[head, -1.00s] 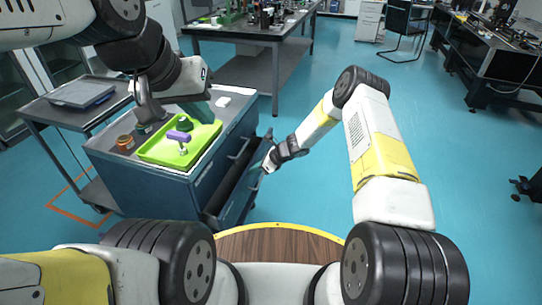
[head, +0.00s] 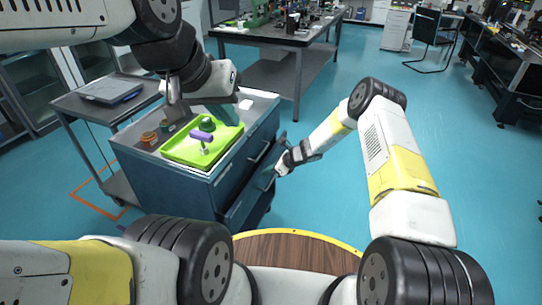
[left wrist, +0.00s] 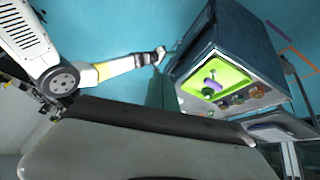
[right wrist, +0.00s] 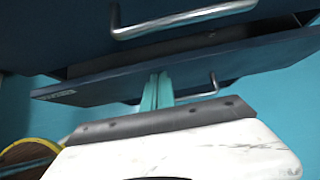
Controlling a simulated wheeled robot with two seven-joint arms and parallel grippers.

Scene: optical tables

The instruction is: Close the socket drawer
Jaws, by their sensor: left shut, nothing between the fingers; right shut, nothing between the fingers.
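The blue cabinet (head: 165,188) stands left of centre in the head view. Its socket drawer (right wrist: 270,58) is the lower one in the right wrist view, with a label on its front and a bar handle. A narrow dark gap shows above its front edge, so it sticks out a little. My right gripper (right wrist: 157,92) is shut and empty, with its teal fingers at the drawer front; I cannot tell if they touch. It also shows beside the cabinet in the head view (head: 279,167). My left gripper (head: 222,110) is shut and empty above the cabinet top.
A green tray (head: 182,153) with a purple-handled tool and a dark green item lies on the cabinet top, near my left gripper. Small round containers (head: 149,139) stand beside it. A grey cart (head: 68,104) stands at the left. Floor right of my right arm is clear.

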